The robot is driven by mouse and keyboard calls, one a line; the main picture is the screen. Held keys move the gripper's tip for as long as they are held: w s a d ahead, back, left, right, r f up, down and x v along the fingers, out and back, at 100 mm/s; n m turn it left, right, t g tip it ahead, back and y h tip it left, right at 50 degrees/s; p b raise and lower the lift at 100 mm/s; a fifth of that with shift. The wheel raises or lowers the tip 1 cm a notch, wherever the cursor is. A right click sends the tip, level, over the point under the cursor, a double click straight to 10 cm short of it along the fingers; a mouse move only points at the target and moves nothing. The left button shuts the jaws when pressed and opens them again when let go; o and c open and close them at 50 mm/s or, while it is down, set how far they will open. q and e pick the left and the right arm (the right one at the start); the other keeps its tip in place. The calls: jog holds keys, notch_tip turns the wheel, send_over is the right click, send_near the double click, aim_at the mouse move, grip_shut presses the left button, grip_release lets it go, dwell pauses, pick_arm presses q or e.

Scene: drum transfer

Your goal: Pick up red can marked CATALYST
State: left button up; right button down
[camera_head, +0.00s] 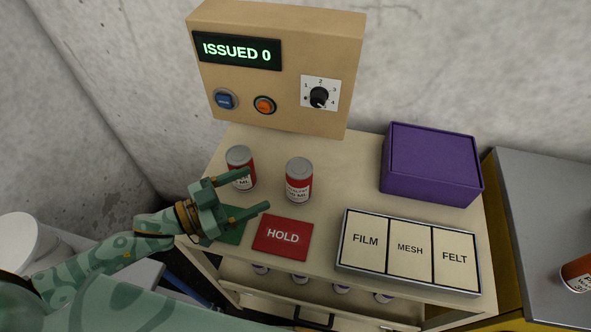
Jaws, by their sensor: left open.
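Two red cans with grey lids and white labels stand upright on the cabinet top (340,180). The left-hand red can (239,165) has a label partly covered by a finger of my left gripper. My left gripper (256,190) is open and empty, its fingers pointing right, in front of the left-hand can and left of the right-hand can. My right gripper is not in view.
A tan console (290,100) reading ISSUED 0 stands at the back. A purple box (431,163) and a FILM, MESH, FELT tray (345,262) are at right. An open drawer below holds several cans.

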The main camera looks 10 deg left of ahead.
pick_arm(q)
send_near(307, 164)
jog(key=x, duration=0.4)
jog(key=shift+w+d, duration=0.25)
jog(key=shift+d, duration=0.2)
jog(key=x, duration=0.5)
jog(key=shift+w+f, duration=0.1)
jog(key=shift+w, duration=0.05)
jog(key=shift+a, duration=0.1)
jog(key=c, duration=1.4)
grip_shut()
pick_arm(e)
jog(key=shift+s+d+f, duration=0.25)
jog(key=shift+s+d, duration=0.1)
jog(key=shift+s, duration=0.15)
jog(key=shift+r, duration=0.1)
